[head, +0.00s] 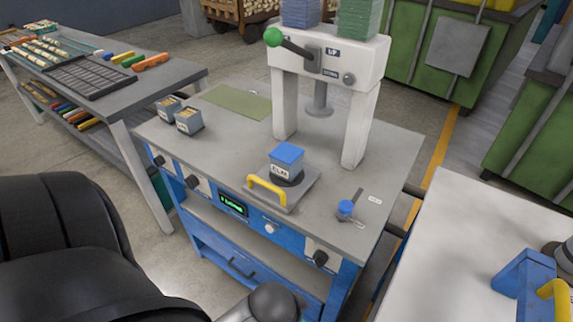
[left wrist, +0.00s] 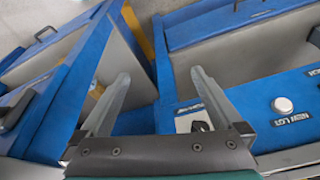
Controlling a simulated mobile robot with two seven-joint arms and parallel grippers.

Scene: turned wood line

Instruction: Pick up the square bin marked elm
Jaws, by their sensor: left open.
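The square bin marked elm (head: 285,172) is small and grey, with a white label and a blue top. It sits upright on a dark round spot of the sliding plate (head: 303,190) with a yellow handle, in front of the white press on the workbench. My left gripper (left wrist: 160,100) shows only in the left wrist view. Its two fingers are wide apart with nothing between them, and they face the blue bench front, away from the bin. The bin is out of that view. My right gripper is in neither view.
The white press (head: 330,60) with a green-knobbed lever stands behind the bin. A side table (head: 110,85) and white table (head: 470,250) flank the bench.

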